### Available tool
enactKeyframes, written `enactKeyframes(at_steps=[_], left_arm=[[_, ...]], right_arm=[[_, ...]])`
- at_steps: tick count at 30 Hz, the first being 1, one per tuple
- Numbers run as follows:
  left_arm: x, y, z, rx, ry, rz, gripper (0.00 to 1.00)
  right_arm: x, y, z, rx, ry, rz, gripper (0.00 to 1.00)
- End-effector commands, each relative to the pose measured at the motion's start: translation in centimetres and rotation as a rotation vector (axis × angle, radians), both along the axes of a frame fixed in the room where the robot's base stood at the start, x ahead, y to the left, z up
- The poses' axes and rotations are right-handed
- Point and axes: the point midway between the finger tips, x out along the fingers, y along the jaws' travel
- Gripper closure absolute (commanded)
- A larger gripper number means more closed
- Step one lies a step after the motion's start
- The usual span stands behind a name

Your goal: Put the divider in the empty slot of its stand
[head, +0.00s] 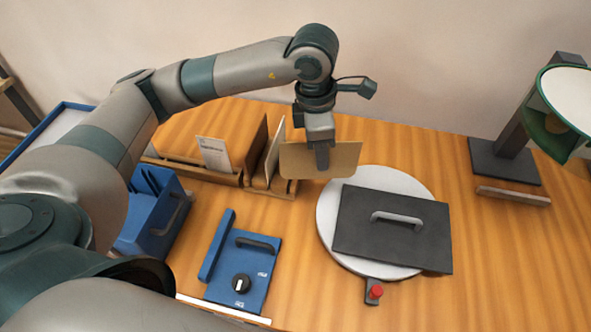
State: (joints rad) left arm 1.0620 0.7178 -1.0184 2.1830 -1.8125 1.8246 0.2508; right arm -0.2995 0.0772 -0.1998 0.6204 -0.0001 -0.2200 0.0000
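The divider (345,160) is a flat tan panel with rounded corners. My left gripper (322,160) points down and appears shut on it, with a finger across its near face. The divider is upright, just right of the stand's right end. The stand (222,176) is a low wooden holder at the back, left of centre. Upright panels (256,146) stand in its right part, with a lighter one (275,150) beside them. I cannot make out which slot is empty. The held divider's lower edge is close to the stand's right end; I cannot tell whether they touch. My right gripper is not in view.
A white round plate (328,225) carries a dark handled panel (385,245). A blue control box (238,275) and a blue bin (150,215) lie in front. A green lamp-like head (545,122) is at right.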

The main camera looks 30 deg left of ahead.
Motion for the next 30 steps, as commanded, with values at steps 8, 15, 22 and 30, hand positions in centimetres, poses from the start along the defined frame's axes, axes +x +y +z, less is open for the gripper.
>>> enactKeyframes(at_steps=[8, 15, 22, 30], left_arm=[[0.9, -0.7, 0.6, -0.001, -0.001, 0.486, 1.00], [1.6, -1.2, 1.1, -0.001, -0.001, 0.907, 1.00], [2.1, -1.5, 1.4, 0.001, 0.000, 1.205, 1.00], [2.3, -1.6, 1.5, 0.000, 0.000, 1.315, 1.00]], right_arm=[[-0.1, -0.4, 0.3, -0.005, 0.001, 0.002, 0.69], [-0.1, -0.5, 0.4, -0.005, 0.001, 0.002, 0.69], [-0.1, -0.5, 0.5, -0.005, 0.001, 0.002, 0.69], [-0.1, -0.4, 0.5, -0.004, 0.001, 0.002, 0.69]])
